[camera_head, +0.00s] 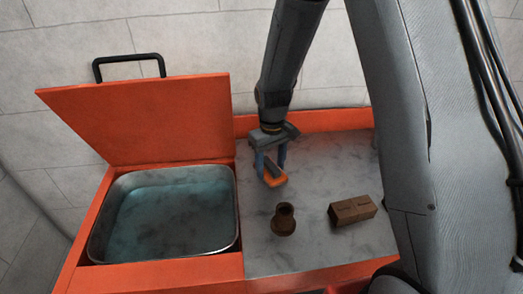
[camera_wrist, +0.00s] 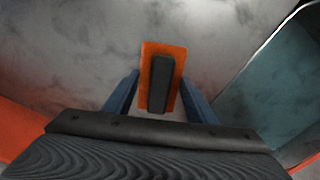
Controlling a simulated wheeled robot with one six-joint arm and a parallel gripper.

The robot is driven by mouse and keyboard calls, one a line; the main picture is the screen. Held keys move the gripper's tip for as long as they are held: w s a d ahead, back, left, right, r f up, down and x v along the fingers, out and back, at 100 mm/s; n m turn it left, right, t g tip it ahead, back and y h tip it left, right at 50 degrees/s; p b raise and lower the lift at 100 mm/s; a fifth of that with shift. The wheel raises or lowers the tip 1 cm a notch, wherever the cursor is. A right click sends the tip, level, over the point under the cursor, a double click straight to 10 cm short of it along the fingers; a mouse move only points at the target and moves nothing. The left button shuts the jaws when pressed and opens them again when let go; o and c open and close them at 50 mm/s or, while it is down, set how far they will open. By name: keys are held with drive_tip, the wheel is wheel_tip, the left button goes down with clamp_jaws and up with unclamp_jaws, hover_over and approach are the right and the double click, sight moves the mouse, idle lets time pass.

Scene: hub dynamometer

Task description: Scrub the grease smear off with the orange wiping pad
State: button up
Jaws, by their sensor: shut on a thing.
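My gripper (camera_head: 271,164) is over the grey marbled worktop, right of the basin. It is shut on the orange wiping pad (camera_head: 274,182), with a blue finger on each side of the pad's dark grip block. In the wrist view the orange pad (camera_wrist: 150,51) and its dark block (camera_wrist: 161,82) sit between the blue fingers. I cannot tell whether the pad touches the worktop or hangs just above it. I cannot pick out the grease smear from the grey marbling and shadows.
A basin of bluish liquid (camera_head: 168,215) is at the left, its orange lid (camera_head: 145,118) raised. A brown vase-like part (camera_head: 284,219) and a brown block (camera_head: 352,210) stand on the worktop (camera_head: 310,250) in front of my gripper. An orange back edge (camera_head: 330,120) borders the worktop.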

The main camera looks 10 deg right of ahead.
drive_tip(key=shift+a, duration=1.25)
drive_tip(key=shift+s+a+r+p, duration=0.1)
drive_tip(key=shift+a+r+p, duration=0.1)
drive_tip(key=shift+p, duration=0.15)
wheel_tip(320, 180, up, 3)
drive_tip(key=shift+d+f+p, duration=0.1)
drive_tip(key=shift+d+p, duration=0.05)
drive_tip(key=shift+p, duration=0.45)
drive_tip(key=shift+r+p, duration=1.7)
drive_tip(key=shift+r, duration=0.8)
